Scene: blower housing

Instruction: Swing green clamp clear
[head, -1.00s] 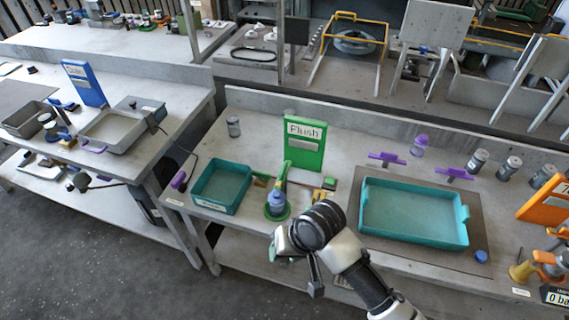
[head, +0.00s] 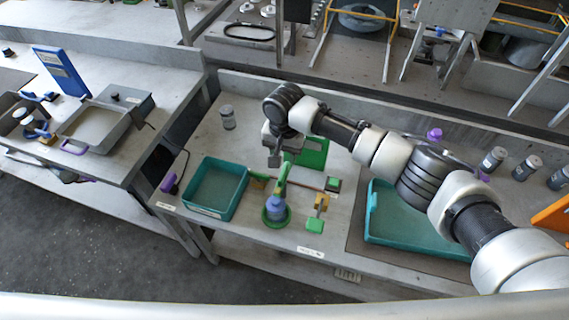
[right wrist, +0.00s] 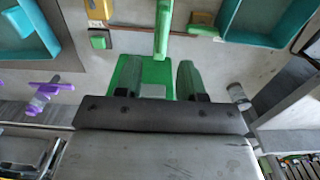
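A tall green lever-like piece (head: 282,178) rises over a blue rounded part (head: 276,205) on a green round base; its green bar also shows in the right wrist view (right wrist: 163,28). A yellow block (head: 321,203) with a green pad (head: 315,226) stands to its right. I cannot tell which of these green parts is the clamp. My right gripper (head: 274,160) points down above the table, apart from the lever, up and left of it. In the right wrist view its fingers (right wrist: 158,82) are spread with nothing seen between them. My left gripper is not in view.
A small teal tray (head: 242,190) is left of the lever. A large teal tray (head: 372,228) is to the right under my arm. A grey jar (head: 228,118) stands at the back left.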

